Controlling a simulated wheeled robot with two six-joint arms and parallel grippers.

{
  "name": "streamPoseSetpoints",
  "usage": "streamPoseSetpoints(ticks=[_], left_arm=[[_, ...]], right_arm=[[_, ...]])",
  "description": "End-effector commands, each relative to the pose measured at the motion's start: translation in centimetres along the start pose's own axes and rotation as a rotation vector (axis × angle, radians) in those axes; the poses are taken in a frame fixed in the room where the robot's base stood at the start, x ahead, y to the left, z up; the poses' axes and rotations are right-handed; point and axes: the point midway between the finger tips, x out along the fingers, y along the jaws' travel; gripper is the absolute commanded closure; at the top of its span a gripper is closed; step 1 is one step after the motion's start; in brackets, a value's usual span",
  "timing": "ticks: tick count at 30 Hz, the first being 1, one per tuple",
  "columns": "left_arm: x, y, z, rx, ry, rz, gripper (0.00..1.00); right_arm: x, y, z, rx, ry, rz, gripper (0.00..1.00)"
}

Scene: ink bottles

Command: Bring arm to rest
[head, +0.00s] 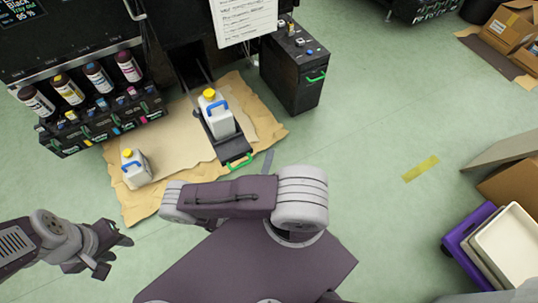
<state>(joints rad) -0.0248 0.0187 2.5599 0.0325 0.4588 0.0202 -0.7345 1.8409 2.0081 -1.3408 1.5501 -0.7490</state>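My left arm comes in from the left edge, and its gripper (117,255) hangs over bare floor at the lower left. Its two dark fingers stand apart with nothing between them. My other arm (235,197) lies folded across the lower middle. Its gripper does not show clearly. A white bottle with yellow cap and blue handle (220,123) stands upright on a pulled-out black tray (234,151) with a green handle. A similar bottle (137,170) stands on the brown paper at the left, above my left gripper in the picture and apart from it.
A black machine's rack (105,123) holds several ink bottles at the left. A black box (296,75) with a green handle stands at upper middle. Brown paper (262,122) covers the floor below. Purple and white bins (505,245) are at lower right.

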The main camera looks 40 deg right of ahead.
Motion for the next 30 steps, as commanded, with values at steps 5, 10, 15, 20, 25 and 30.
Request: streamPoseSetpoints(ticks=[5,10,15,20,25,30], left_arm=[[0.1,0.0,0.0,0.000,-0.001,0.000,0.64],[0.2,0.0,0.0,0.000,0.000,0.000,0.64],[0.2,0.0,0.0,0.000,0.000,0.000,0.64],[0.2,0.0,0.0,0.000,0.000,0.000,0.64],[0.1,0.0,0.0,0.000,0.000,0.000,0.64],[0.1,0.0,0.0,0.000,0.000,0.000,0.64]], right_arm=[[0.0,0.2,-0.1,0.002,0.002,0.004,0.78],[-0.1,0.4,-0.1,0.002,0.002,0.006,0.78],[-0.1,0.5,-0.1,0.002,0.002,0.007,0.78],[0.6,-0.2,0.8,0.077,0.088,0.009,0.78],[3.3,-5.4,4.7,0.348,0.316,-0.022,0.78],[4.8,-12.2,2.2,0.674,0.725,-0.093,0.78]])
